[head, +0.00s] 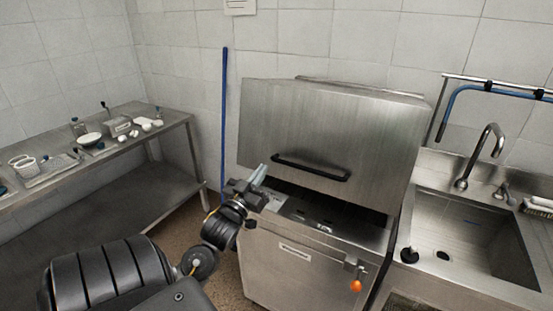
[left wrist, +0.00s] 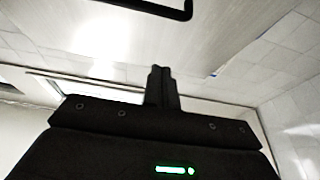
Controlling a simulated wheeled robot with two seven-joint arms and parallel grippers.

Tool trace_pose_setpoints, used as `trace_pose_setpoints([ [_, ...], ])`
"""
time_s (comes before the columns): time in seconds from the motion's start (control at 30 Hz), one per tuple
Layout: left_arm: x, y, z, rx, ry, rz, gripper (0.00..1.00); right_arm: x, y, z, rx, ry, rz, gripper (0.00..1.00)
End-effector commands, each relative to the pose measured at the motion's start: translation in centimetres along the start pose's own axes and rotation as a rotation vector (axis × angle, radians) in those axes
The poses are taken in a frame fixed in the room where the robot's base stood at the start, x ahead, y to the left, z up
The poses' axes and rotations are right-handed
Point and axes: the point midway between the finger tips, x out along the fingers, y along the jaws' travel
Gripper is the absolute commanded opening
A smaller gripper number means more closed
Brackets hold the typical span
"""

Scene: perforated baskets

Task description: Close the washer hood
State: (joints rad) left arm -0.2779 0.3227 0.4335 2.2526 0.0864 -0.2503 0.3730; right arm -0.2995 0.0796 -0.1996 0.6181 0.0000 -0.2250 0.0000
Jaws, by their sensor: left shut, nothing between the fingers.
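The washer hood (head: 335,130) is a large brushed-steel box with a black bar handle (head: 311,168) on its front. It is raised, with a dark gap between its lower edge and the washer base (head: 310,262). My left gripper (head: 260,174) is shut and empty, in front of the hood's lower left part, to the left of the handle. In the left wrist view, the shut fingers (left wrist: 161,72) point towards the hood's steel front (left wrist: 170,45), and part of the handle (left wrist: 165,8) shows at the top. I cannot tell whether the fingers touch the hood. My right gripper is not in view.
A steel sink (head: 470,235) with a faucet (head: 485,155) adjoins the washer on the right. A steel table (head: 165,135) with small utensils stands at the left wall. A blue pole (head: 224,120) leans upright behind the washer's left side. An orange knob (head: 355,286) sticks out from the base front.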

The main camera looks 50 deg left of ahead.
Motion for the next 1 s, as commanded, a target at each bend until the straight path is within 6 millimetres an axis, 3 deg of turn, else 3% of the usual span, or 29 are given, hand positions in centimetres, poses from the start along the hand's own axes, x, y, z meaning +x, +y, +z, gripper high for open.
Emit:
trace_pose_setpoints([
  [0.27, 2.1, 0.1, -0.3, -0.003, 0.002, 0.001, 0.0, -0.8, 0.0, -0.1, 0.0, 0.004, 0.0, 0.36],
  [0.67, 10.1, 0.1, -0.4, -0.003, 0.002, 0.0, 0.0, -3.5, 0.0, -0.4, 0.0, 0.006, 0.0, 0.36],
  [0.8, 9.4, 0.1, 1.8, -0.003, -0.005, 0.0, 0.0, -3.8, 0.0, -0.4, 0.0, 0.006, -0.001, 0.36],
  [1.0, 8.9, 0.1, 3.4, -0.002, -0.002, 0.001, 0.0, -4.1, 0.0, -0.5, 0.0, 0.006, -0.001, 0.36],
])
